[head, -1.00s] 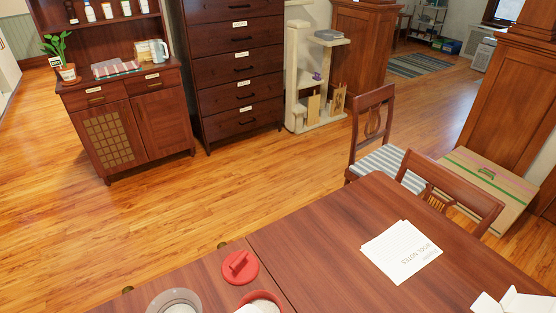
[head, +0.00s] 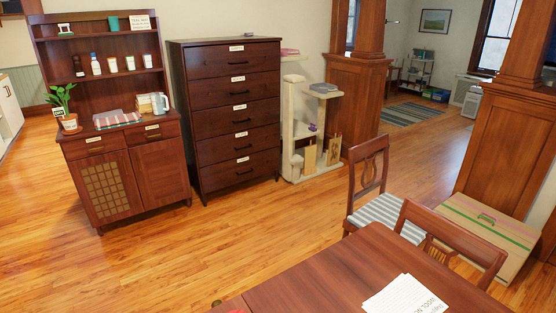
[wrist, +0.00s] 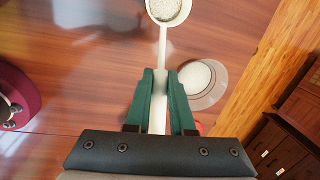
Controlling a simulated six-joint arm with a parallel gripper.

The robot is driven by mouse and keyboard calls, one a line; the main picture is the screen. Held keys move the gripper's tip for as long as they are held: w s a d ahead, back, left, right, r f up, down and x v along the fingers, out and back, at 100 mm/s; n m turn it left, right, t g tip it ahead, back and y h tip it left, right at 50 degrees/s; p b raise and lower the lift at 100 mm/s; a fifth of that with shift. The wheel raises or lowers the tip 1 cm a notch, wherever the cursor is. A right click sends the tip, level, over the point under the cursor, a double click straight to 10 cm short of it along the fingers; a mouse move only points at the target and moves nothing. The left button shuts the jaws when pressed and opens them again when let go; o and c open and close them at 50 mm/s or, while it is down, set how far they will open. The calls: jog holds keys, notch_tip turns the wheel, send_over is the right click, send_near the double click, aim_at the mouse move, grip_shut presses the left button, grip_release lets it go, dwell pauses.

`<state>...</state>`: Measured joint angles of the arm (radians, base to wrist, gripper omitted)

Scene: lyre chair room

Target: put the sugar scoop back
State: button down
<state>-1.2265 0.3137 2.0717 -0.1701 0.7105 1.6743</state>
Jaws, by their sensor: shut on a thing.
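In the wrist view my gripper (wrist: 160,88) is shut on the pale handle of the sugar scoop (wrist: 162,50). The scoop's round bowl reaches to the top edge of the picture and holds white grains. Below it on the wooden table (wrist: 75,60), right of my fingers, is a round grey-rimmed vessel (wrist: 215,92) with a white inside. It stands apart from the scoop. My gripper and the scoop are not in the head view, where only the far part of the table (head: 320,285) shows.
A dark red round object (wrist: 22,88) is at the wrist view's left edge. A sliver of red shows beside my right finger. In the head view, papers (head: 405,297) lie on the table, with chairs (head: 372,190) behind. A hutch (head: 130,185) and a drawer chest (head: 228,125) stand along the wall.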

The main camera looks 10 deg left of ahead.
jog(key=shift+s+a+f, duration=0.95)
jog(key=shift+s+a, duration=0.15)
jog(key=shift+a, duration=0.05)
notch_tip(320, 180, down, 4)
jog(key=shift+s+a+f, duration=0.1)
jog(key=shift+a, duration=0.05)
jog(key=shift+f, duration=0.15)
jog(key=c, duration=0.8)
grip_release()
